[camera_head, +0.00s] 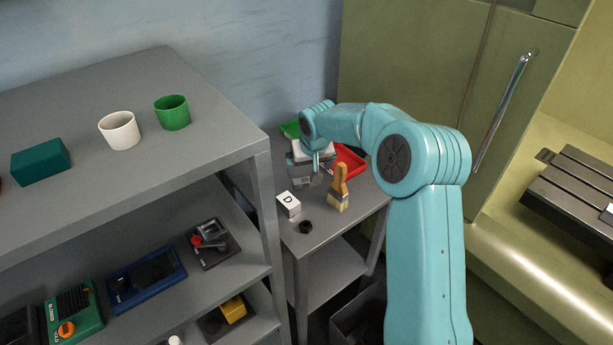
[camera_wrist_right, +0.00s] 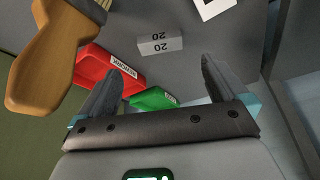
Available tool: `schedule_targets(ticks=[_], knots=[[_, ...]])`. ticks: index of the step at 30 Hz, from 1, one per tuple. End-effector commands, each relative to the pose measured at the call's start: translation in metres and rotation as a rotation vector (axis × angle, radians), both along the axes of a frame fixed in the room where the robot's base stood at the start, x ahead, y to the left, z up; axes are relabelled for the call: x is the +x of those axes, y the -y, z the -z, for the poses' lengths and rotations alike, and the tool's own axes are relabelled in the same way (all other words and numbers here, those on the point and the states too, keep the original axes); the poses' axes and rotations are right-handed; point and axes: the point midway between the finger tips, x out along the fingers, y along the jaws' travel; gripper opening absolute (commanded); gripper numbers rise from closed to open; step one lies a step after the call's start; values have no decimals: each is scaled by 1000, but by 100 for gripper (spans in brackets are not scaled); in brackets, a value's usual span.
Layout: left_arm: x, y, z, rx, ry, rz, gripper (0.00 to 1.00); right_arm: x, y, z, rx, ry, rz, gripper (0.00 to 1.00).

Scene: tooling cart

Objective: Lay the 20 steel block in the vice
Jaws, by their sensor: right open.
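The grey steel block marked 20 (camera_head: 303,181) lies on the small grey side table, partly hidden by my right gripper (camera_head: 306,166). In the right wrist view the block (camera_wrist_right: 161,44) lies just beyond the fingertips, roughly in line with the gap between them. My right gripper (camera_wrist_right: 162,68) is open and empty, with its fingers apart from the block. A grey metal bed with long slots (camera_head: 570,195) sits in the machine at the right; I cannot clearly tell the vice there. My left gripper is out of view.
On the side table (camera_head: 325,243) are a red tray (camera_head: 349,160), a green tray (camera_head: 290,129), a brush (camera_head: 339,190), a white block marked D (camera_head: 289,204) and a black nut (camera_head: 306,227). A grey shelf (camera_head: 190,165) with cups stands at left, its edge near the table.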

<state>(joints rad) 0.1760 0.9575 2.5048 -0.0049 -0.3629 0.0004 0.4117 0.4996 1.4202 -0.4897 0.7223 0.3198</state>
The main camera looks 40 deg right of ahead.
Motion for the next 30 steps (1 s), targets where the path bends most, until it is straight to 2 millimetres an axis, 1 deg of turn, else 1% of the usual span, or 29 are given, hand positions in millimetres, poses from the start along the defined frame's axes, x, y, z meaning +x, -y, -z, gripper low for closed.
schedule_targets(ticks=[1,3,8,10,12,14,17,24,27,30], knots=[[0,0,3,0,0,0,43,-4,-2,-10,-1,3,0,100],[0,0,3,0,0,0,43,-8,-5,-21,-1,2,-1,100],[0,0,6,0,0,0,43,-14,-8,-38,-2,0,-1,100],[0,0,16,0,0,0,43,-16,-11,-57,-6,6,0,100],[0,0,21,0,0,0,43,-20,-14,-72,-5,2,2,100],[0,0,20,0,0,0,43,-21,-14,-76,-3,-4,3,100],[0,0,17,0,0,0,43,-17,-12,-65,-2,-9,4,100],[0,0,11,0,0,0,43,1,-1,-13,-2,-10,3,100],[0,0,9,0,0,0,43,8,3,5,-2,-8,4,100],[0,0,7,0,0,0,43,13,6,18,-3,-6,5,100]])
